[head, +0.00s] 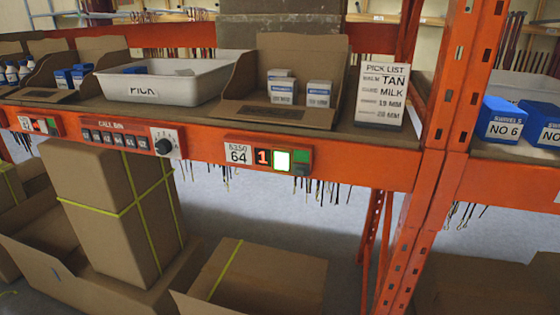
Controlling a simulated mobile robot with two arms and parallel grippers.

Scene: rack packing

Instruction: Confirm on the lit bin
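A pick module (268,158) is fixed to the orange shelf beam, with a label reading 64 under smaller digits. Its red display shows 1, and the square button (282,161) beside it glows bright white-green. A smaller green square and a dark button sit at its right end. Above it, an open cardboard bin (265,112) holds small white-and-blue boxes (318,94). Another module (38,125) at the far left has a red display; its details are too small to read. Neither of my grippers is in view.
A CALL BIN panel (118,137) with several buttons and a dial (164,141) is left of the module. A white PICK tote (205,84) and a PICK LIST card (380,95) stand on the shelf. Strapped cartons (95,195) stand below. An orange upright (445,140) rises at right.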

